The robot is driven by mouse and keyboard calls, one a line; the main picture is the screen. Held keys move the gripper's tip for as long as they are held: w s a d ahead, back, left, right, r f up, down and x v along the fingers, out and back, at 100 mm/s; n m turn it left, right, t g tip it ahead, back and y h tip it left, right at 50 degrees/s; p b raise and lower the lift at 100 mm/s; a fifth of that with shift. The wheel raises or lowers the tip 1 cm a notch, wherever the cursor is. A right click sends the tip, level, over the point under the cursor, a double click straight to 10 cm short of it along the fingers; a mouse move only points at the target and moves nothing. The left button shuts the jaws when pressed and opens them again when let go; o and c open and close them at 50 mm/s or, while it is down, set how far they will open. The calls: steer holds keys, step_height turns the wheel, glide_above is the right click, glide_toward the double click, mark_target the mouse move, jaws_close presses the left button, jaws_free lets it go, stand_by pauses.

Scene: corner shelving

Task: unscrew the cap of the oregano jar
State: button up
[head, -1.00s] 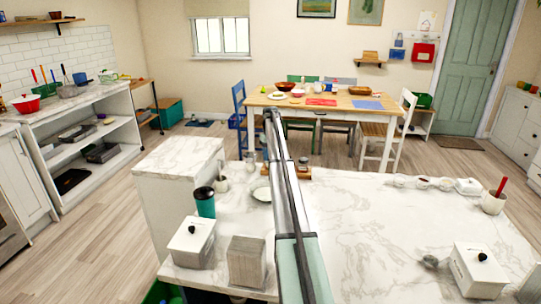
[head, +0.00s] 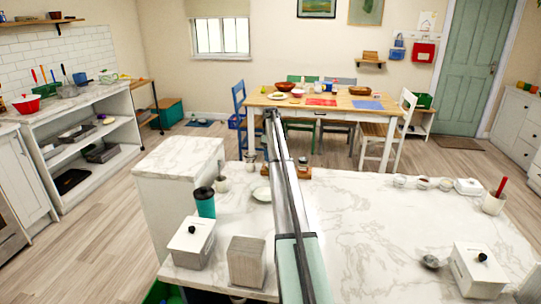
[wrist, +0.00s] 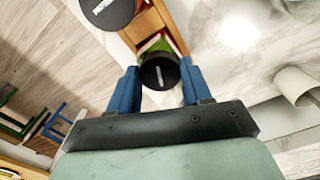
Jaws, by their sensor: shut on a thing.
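In the wrist view, my gripper (wrist: 160,84) has its two blue fingers on either side of a round black cap (wrist: 159,73) with a small white mark on top. The fingers are shut on this cap. The jar (wrist: 160,45) below it shows a little green and red; most of it is hidden under the cap. The writing on the cap is too small to read, so I cannot confirm oregano by label. In the head view my own arm hides the gripper and this jar.
A second black-capped jar (wrist: 108,12) stands close by at the wooden rack (wrist: 152,22), also partly visible in the head view (head: 304,172). A white cup (wrist: 296,86) lies to the right in the wrist view. A teal tumbler (head: 205,204) and white canisters stand on the marble counter.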

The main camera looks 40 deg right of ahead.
steer(key=o, duration=1.1)
steer(key=shift+r, duration=0.1)
step_height(320, 180, up, 14)
steer(key=shift+f, duration=0.2)
